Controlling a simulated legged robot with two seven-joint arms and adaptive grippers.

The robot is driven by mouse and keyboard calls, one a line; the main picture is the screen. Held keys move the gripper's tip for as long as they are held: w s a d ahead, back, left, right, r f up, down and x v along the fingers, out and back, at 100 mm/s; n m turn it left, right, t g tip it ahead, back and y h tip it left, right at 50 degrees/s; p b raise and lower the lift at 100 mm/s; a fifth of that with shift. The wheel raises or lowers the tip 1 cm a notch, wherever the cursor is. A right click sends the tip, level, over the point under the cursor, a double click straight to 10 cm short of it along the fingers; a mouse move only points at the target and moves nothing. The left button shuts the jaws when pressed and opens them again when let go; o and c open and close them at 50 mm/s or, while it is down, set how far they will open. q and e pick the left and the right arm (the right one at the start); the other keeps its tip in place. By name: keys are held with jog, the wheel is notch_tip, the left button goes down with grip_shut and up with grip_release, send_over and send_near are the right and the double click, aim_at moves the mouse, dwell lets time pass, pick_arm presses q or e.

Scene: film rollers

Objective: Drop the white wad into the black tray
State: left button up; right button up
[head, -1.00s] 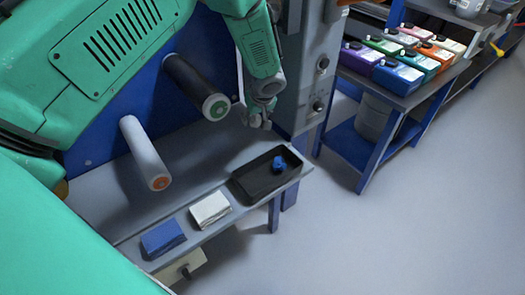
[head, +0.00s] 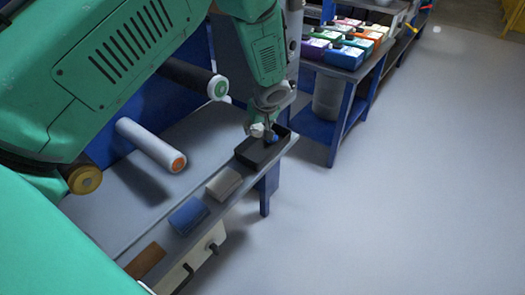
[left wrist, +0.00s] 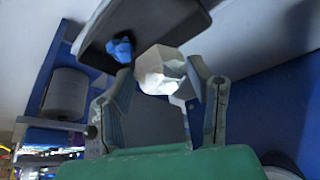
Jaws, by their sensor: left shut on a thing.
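My left gripper (head: 262,125) is shut on a crumpled white wad (head: 257,130), which also shows between the two fingers in the left wrist view (left wrist: 160,70). The gripper points down and holds the wad above the black tray (head: 256,155), near its far end. The tray (left wrist: 150,28) fills the upper middle of the left wrist view. A blue wad (left wrist: 120,48) lies in the tray; in the head view the blue wad (head: 274,137) is partly hidden by the gripper. My right gripper is not in view.
The tray sits at the end of a narrow grey ledge with a grey pad (head: 223,184), a blue pad (head: 188,216) and a brown block (head: 146,260). A white roller (head: 150,145) and a dark roller (head: 190,76) stick out nearby. Coloured containers (head: 343,57) stand on a bench behind.

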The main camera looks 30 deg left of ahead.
pick_arm(q)
jog(key=f, duration=0.2)
jog(key=a+f, duration=0.1)
jog(key=f, duration=0.1)
jog(key=f+b, duration=0.1)
jog(key=f, duration=0.2)
jog(key=shift+a, duration=0.4)
jog(key=shift+d+f, duration=0.15)
jog(key=shift+f, duration=0.1)
jog(key=shift+d+r, duration=0.2)
jog(key=shift+d, duration=0.2)
jog(key=shift+d+f, duration=0.1)
jog(key=shift+f, duration=0.05)
jog(key=shift+a+f+b, duration=0.5)
jog(key=shift+f+b, duration=0.1)
jog(key=o, duration=0.6)
jog(key=shift+o, duration=1.4)
jog(key=shift+d, duration=0.15)
jog(key=shift+d+r, duration=0.2)
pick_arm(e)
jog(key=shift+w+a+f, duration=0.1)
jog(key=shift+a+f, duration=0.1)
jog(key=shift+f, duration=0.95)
